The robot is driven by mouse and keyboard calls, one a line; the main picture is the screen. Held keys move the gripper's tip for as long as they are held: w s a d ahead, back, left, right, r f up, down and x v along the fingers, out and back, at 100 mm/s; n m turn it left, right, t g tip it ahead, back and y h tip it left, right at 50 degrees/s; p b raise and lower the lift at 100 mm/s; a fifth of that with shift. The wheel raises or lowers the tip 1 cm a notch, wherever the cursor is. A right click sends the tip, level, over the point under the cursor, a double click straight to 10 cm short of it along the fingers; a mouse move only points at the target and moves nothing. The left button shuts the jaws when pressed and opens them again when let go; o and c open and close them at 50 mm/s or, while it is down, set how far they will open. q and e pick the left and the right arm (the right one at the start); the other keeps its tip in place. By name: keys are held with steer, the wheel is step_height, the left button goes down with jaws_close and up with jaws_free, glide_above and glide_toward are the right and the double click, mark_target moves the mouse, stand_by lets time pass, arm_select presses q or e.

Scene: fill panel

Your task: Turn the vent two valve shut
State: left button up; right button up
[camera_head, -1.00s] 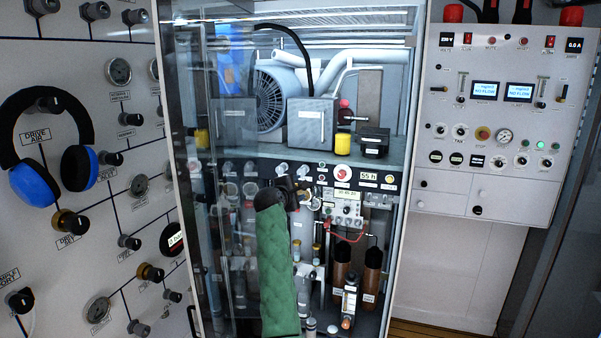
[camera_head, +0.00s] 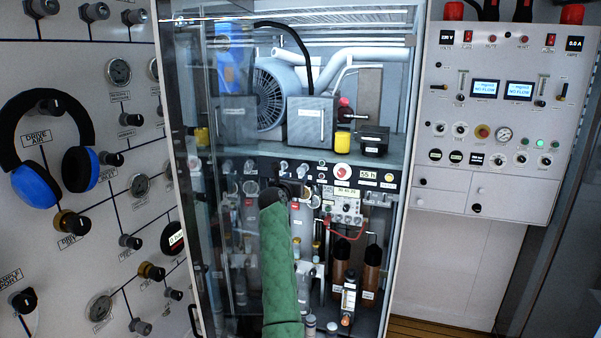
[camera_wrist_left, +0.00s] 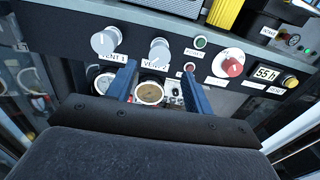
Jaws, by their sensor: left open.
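The vent two valve is a pale round knob (camera_wrist_left: 159,52) labelled VENT 2 on the dark panel strip in the left wrist view. In the head view, it seems to be the small pale knob (camera_head: 302,169) just above my left gripper (camera_head: 288,187). My left gripper's two blue fingers (camera_wrist_left: 160,72) are open and empty in the left wrist view. Their tips are just below the knob, roughly one on each side, and appear apart from it. The similar VENT 1 knob (camera_wrist_left: 105,42) is to its left. My right gripper is not in view.
Right of the knob are small green (camera_wrist_left: 200,42) and red buttons, a red-and-white knob (camera_wrist_left: 229,64) and a 55 h display (camera_wrist_left: 266,73). A round gauge (camera_wrist_left: 149,92) sits below. The glass door (camera_head: 190,200) covers the cabinet's left side.

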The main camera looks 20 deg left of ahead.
mark_target(301, 172)
arm_select(q)
steer(key=w+p, duration=0.2)
steer(key=w, duration=0.2)
steer(key=shift+w+r, duration=0.1)
steer(key=shift+w, duration=0.3)
steer(key=shift+w+p, duration=0.35)
steer(key=shift+w, duration=0.35)
steer(key=c, duration=1)
